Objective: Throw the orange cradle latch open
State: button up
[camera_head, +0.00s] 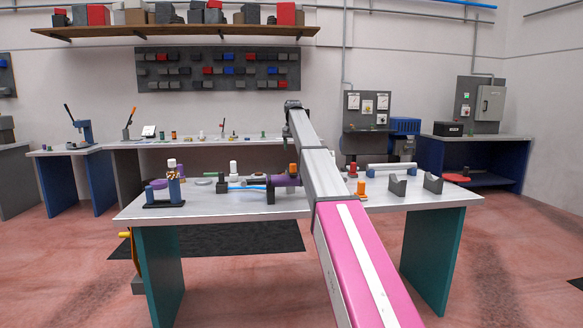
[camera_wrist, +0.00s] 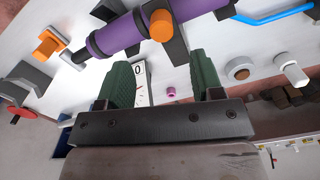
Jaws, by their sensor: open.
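The purple cylinder (camera_wrist: 115,35) lies in a dark cradle on the table and also shows in the head view (camera_head: 288,181). In the wrist view, a dark bar (camera_wrist: 178,50) with an orange knob (camera_wrist: 160,25) crosses the cylinder; this looks like the orange cradle latch. The knob also shows in the head view (camera_head: 293,168). My gripper (camera_wrist: 163,72) is open, with its green fingers apart and nothing between them. Its fingertips are close to the cylinder and latch, with the knob just beyond the gap.
A separate orange knob on a grey block (camera_wrist: 48,42) stands beside the cylinder's end. A dial plate (camera_wrist: 142,82) and a pink ring (camera_wrist: 171,92) lie by the fingers. Grey V-shaped blocks (camera_head: 397,185) stand at the table's right. The table's front edge (camera_head: 240,215) is clear.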

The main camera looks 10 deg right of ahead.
aim_at(293, 164)
jog(key=shift+w, duration=0.2)
notch_tip(293, 164, down, 11)
jog(key=shift+r, duration=0.15)
dwell(0.3)
grip_shut()
